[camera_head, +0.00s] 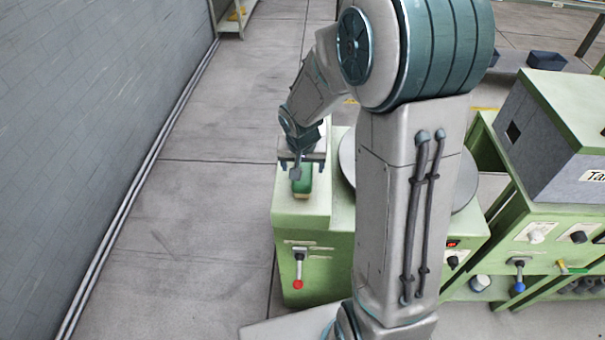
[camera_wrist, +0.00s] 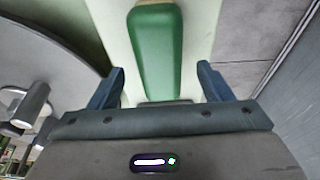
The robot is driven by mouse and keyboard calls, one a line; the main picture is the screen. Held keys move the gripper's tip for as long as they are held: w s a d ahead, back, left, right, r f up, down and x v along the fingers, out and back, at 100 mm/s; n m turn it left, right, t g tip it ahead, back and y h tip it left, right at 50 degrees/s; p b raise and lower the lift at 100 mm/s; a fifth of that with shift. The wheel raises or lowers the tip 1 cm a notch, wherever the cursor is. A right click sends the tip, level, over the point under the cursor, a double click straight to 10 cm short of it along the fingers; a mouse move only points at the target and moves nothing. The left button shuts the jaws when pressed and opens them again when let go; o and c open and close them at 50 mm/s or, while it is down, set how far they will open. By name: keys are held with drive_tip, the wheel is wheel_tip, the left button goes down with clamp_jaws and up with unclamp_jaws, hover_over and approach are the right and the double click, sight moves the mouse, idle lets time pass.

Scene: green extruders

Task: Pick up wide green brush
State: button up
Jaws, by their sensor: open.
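The wide green brush (camera_head: 302,183) lies on top of a light green machine (camera_head: 300,209), at its left end. In the wrist view the brush (camera_wrist: 156,50) is a long, dark green rounded block on a pale green surface. My gripper (camera_head: 299,166) is above the brush in the head view. In the wrist view my gripper's two fingers (camera_wrist: 160,80) are apart, one on each side of the brush's near end, with gaps on both sides. Nothing is held. My arm and gripper hide part of the brush in the head view.
A round grey disc (camera_head: 464,182) sits on the machine right of the brush, partly behind my arm. A red-knobbed lever (camera_head: 298,270) is on the machine's front. A grey box (camera_head: 553,122) stands on green equipment at right. The floor at left is clear up to a grey wall.

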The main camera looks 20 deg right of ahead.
drive_tip(key=shift+x, duration=2.35)
drive_tip(key=shift+w, duration=0.15)
drive_tip(key=shift+r, duration=0.1)
drive_tip(key=c, duration=1.1)
